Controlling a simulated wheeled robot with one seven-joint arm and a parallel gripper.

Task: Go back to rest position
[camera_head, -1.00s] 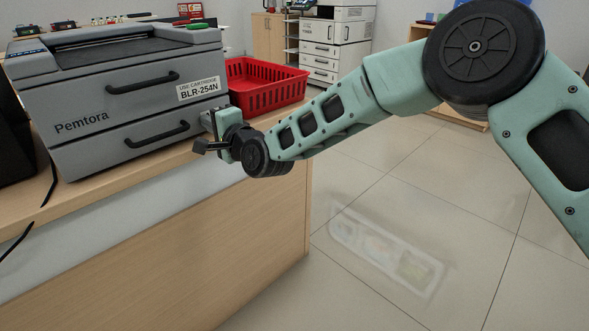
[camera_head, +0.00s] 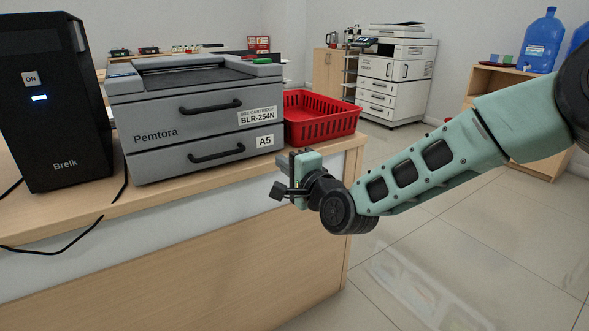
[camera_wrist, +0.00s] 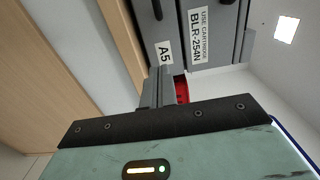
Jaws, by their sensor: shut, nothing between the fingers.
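My gripper (camera_head: 281,176) is shut and empty, held in front of the counter's front edge, below and to the right of the printer's lower drawer. My arm reaches in from the right of the head view. In the wrist view my gripper's fingers (camera_wrist: 157,88) are together and point toward the printer, with nothing between them. The grey Pemtora printer (camera_head: 165,118) stands on the counter, and both its drawers look closed. Its labels BLR-254N and A5 also show on the printer in the wrist view (camera_wrist: 222,50).
A red basket (camera_head: 325,127) stands right of the printer on the wooden counter (camera_head: 200,260). A black Brelk computer tower (camera_head: 50,110) stands to its left, with a cable hanging over the edge. A copier (camera_head: 395,75) and water bottles (camera_head: 543,42) are farther back. The floor right of the counter is clear.

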